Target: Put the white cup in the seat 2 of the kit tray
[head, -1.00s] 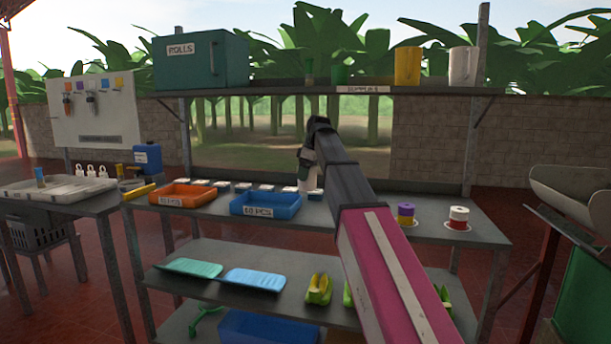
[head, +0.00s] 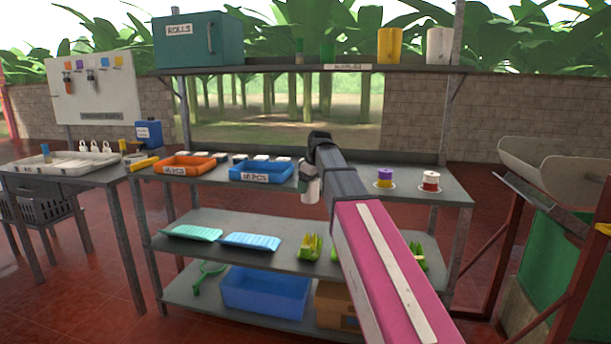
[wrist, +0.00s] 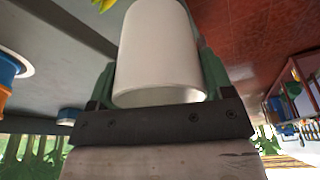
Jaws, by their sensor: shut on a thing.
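My gripper (wrist: 158,88) is shut on the white cup (wrist: 155,45), with its green fingers on either side of the cup wall in the wrist view. A pale tray (head: 40,168) on the left table looks like the kit tray.
A blue jug (head: 148,134) is by the left table. Open red floor lies in front of the left table.

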